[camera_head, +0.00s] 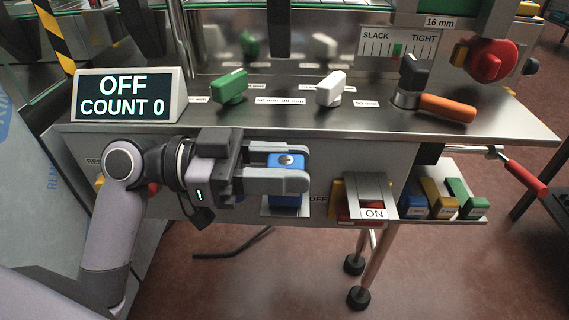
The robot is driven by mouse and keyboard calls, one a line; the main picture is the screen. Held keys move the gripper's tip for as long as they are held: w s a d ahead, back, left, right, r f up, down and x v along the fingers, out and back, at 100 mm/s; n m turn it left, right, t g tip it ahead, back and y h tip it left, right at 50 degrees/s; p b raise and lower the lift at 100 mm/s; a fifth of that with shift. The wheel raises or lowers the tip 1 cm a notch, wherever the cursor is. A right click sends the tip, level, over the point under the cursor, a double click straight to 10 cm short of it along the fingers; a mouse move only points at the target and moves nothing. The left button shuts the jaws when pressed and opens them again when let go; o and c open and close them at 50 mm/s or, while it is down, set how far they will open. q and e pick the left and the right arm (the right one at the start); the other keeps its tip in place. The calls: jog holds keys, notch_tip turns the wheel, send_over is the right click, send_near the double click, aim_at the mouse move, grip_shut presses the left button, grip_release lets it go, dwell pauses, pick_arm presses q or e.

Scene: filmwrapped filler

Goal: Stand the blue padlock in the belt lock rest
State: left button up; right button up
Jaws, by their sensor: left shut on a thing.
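The blue padlock (287,161), with a round silver spot on top, sits between the fingers of my left gripper (300,170), which is shut on it. The padlock's lower blue part shows below the near finger, at a small pale plate (270,211) on the machine's front panel. I take this plate to be the belt lock rest. I cannot tell whether the padlock bears on the plate, as the fingers hide part of it. The padlock looks about upright. My right gripper is not in view.
A tilted ON switch flap (369,189) is just right of the gripper. Blue, yellow and green blocks (440,203) stand on a side shelf. Above are an OFF COUNT 0 display (128,96), green (230,87) and white (331,88) knobs, and an orange-handled lever (446,108).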

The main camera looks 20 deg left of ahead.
pick_arm(q)
jog(key=shift+f, duration=0.2)
dwell(0.6)
jog(key=o, duration=1.2)
